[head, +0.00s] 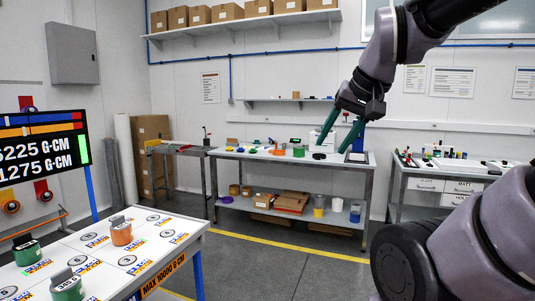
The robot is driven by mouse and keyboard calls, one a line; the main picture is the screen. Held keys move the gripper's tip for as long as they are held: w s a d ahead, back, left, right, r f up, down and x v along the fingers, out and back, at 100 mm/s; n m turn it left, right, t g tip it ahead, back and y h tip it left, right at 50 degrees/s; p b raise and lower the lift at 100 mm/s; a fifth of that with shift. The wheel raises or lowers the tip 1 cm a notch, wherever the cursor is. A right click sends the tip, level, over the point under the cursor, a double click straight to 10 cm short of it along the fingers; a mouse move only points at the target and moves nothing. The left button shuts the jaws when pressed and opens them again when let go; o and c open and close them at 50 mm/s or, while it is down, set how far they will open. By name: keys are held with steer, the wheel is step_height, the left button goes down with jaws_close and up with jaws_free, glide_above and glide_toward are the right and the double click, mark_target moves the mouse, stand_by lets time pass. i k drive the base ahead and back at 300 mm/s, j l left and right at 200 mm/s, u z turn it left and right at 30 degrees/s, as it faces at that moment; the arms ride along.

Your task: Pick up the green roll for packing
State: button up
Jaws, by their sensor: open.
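A small green round object (299,151), which looks like the green roll, sits on the far workbench (268,156), left of my gripper in the picture. My gripper (330,150) hangs from the upper right with its two long green fingers spread apart and pointing down. It is open and nothing shows between the fingers. The fingertips overlap the workbench in the picture; I cannot tell how far they are from it.
A black disc (319,155) lies on the bench below my fingers. Orange items (278,151) lie left of the green roll. A white table (150,262) with green and orange weights stands at front left. A cart (430,178) stands at right. Floor between is clear.

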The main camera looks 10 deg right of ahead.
mark_target(299, 152)
steer(key=i+l+z, duration=0.35)
steer(key=i, duration=0.7)
steer(key=i+z, duration=0.35)
steer(key=i, duration=0.7)
steer(key=i+l, duration=0.1)
steer(key=i, duration=1.95)
steer(key=i+l+u, duration=0.1)
steer(key=i+u, duration=0.2)
steer(key=i, duration=0.2)
steer(key=i+l+u, duration=0.3)
steer(key=i, duration=0.2)
steer(key=i+l+u, duration=0.25)
steer(key=i, duration=0.2)
